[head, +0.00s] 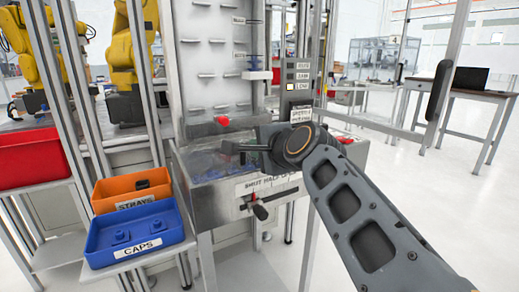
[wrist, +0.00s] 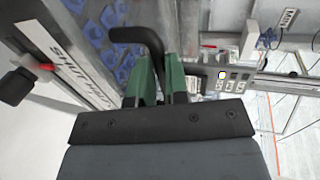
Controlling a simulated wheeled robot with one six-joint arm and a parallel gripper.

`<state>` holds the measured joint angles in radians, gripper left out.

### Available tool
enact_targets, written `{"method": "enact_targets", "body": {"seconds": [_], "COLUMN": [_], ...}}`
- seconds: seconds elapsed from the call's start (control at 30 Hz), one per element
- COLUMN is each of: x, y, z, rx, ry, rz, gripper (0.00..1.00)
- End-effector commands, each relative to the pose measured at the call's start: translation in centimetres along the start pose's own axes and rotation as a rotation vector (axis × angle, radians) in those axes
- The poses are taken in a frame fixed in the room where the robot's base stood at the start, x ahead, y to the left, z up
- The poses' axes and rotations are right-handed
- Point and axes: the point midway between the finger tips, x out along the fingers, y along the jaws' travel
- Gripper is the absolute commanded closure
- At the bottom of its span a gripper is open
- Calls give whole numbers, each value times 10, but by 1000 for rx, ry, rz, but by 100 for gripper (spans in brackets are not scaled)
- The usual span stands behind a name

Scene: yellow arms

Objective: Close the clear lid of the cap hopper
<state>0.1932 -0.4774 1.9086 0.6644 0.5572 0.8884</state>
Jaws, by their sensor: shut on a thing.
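The cap hopper (head: 222,196) is a metal box with a printed label on its front, below the tall column in the head view. Blue caps lie inside it; they also show in the wrist view (wrist: 108,38). The clear lid is hard to make out, and I cannot tell its exact angle. My gripper (head: 242,150) is above the hopper's right part. In the wrist view its green fingers (wrist: 161,80) are shut on a bent dark handle (wrist: 140,37), which rises between them and bends left. The handle's joint to the lid is not clear.
A lever with a red mark and black knob (head: 259,211) sticks out from the hopper's front. A blue caps bin (head: 135,232) and an orange strays bin (head: 132,187) stand at left. A red knob (head: 222,121) is on the column. Open floor lies at right.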

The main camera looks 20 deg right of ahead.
Motion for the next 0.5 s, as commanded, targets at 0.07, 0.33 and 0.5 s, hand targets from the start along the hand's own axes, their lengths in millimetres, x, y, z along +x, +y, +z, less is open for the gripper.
{"method": "enact_targets", "body": {"seconds": [0.07,0.33,0.5], "x": [3,3,3], "y": [8,9,8], "z": [0,0,0], "rx": [1,0,0], "ry": [-4,-4,-4], "rz": [21,25,22], "gripper": [100,81,64]}}
